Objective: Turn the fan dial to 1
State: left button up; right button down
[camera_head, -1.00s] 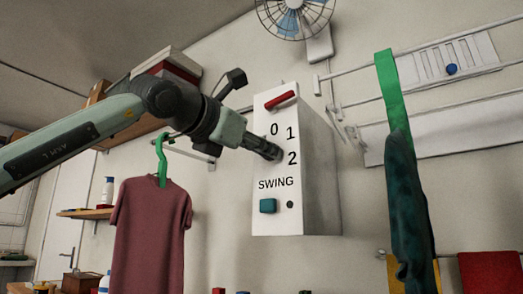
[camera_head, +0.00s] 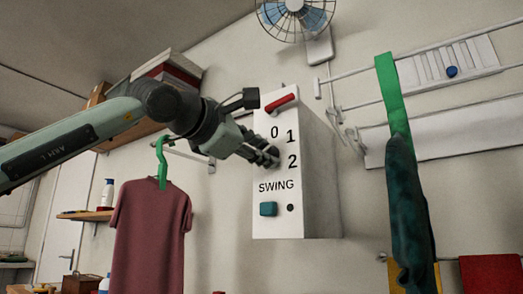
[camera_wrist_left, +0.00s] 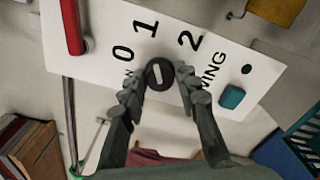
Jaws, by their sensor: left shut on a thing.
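The white control box (camera_head: 320,195) hangs on the wall, with 0, 1, 2 and SWING printed on its face. In the left wrist view, the fan dial (camera_wrist_left: 159,73) is a round dark knob with a short white mark, below the numbers; I cannot tell which number the mark points to. My left gripper (camera_head: 270,158) is at the box face and hides the dial in the head view. In the left wrist view its fingers (camera_wrist_left: 159,92) are on either side of the dial, shut on it. My right gripper is not in view.
A red lever (camera_head: 281,102) is above the numbers, and a teal button (camera_head: 268,209) is below SWING. The fan (camera_head: 296,14) is above. A maroon shirt (camera_head: 148,230) hangs at the left, and a green strap (camera_head: 391,95) with dark cloth hangs at the right.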

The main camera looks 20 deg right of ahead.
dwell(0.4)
pick_arm(q)
jog(key=o, duration=0.9)
jog(key=shift+c, duration=0.2)
jog(key=o, duration=0.3)
jog(key=v, duration=1.2)
jog(key=shift+d, duration=0.1)
